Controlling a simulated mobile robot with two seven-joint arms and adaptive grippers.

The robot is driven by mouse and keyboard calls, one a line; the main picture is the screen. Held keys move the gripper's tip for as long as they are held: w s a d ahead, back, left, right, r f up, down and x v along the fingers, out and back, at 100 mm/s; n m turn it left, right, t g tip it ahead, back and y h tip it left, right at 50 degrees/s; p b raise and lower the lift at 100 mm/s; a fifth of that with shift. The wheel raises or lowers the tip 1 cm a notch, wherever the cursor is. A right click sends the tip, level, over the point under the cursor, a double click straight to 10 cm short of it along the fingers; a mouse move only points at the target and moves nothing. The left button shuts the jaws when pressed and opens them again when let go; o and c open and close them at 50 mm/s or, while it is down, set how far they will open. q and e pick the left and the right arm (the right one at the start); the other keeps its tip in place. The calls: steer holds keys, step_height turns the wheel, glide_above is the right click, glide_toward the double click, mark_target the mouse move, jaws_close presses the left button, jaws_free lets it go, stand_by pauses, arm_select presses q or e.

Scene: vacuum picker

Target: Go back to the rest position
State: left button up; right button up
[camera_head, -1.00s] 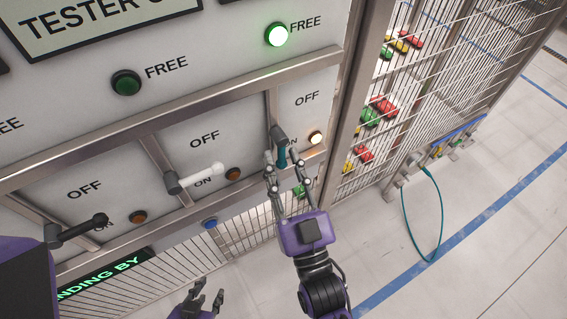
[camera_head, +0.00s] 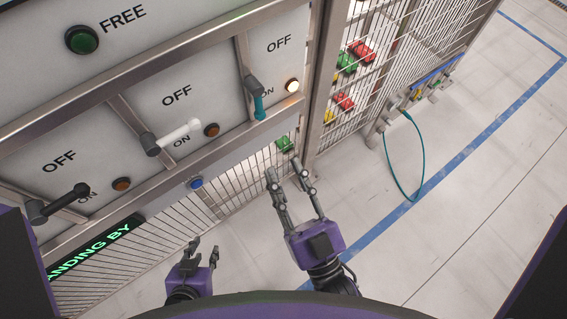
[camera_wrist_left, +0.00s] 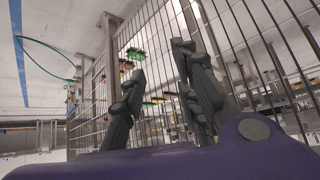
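My left gripper (camera_head: 202,253) is low in the head view, in front of the barred lower section of the machine. Its fingers are apart and empty; they also show apart in the left wrist view (camera_wrist_left: 160,62). My right gripper (camera_head: 284,169) is open and empty, below and apart from the teal lever (camera_head: 258,102). That lever points down by ON, beside a lit white lamp (camera_head: 292,86). A white lever (camera_head: 180,135) points right and a black lever (camera_head: 65,202) points up and right.
The machine front with its metal rail (camera_head: 130,77) fills the upper left. A wire cage (camera_head: 385,60) holding red, green and yellow parts (camera_head: 345,101) stands right of it. A teal hose (camera_head: 398,180) hangs to the floor. Open floor (camera_head: 470,200) lies at right.

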stand_by(0.4)
